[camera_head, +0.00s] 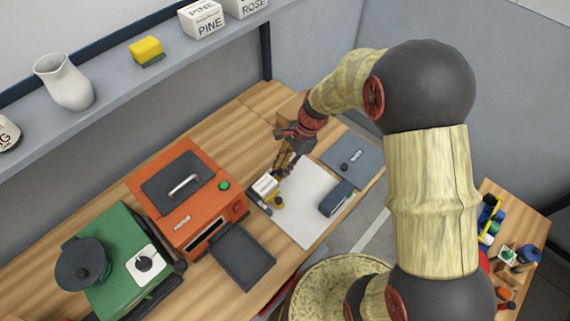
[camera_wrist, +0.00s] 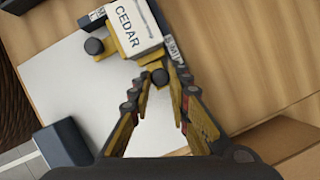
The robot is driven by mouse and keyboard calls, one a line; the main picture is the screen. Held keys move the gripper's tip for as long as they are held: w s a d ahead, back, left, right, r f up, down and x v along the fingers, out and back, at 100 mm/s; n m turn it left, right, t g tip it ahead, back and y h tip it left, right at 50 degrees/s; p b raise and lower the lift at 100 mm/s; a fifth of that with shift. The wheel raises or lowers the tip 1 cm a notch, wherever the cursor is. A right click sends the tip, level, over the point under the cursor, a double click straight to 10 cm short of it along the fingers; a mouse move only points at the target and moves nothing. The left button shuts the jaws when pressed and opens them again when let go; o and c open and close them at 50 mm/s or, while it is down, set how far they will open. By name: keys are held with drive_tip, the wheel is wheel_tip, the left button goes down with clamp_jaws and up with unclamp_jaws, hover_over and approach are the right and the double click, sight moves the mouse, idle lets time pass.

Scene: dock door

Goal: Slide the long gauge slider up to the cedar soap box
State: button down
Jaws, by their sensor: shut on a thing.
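The cedar soap box (camera_wrist: 133,27) is white and lettered CEDAR. It stands over a grey gauge rail (camera_wrist: 175,47), and in the head view (camera_head: 264,184) it is at the white sheet's upper left edge. A yellow gauge slider (camera_wrist: 149,55) with a dark round knob (camera_wrist: 160,77) lies right by the box's near side; I cannot tell whether they touch. My gripper (camera_wrist: 162,80) is closed around that knob; the head view shows my gripper (camera_head: 281,174) beside the box. A second yellow piece (camera_wrist: 94,22) with a dark knob (camera_wrist: 93,46) is left of the box.
A white sheet (camera_head: 310,208) lies under the work, with a dark blue block (camera_head: 337,198) on it. A slate-blue panel (camera_head: 360,160) is to the right. An orange machine (camera_head: 198,203) stands left, its dark tray (camera_head: 243,257) projecting forward. Bare wood lies behind.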

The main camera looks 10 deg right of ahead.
drive_tip(key=shift+s+a, duration=0.15)
drive_tip(key=shift+a, duration=0.05)
drive_tip(key=c, duration=1.7)
unclamp_jaws()
drive_tip(key=shift+o, duration=0.2)
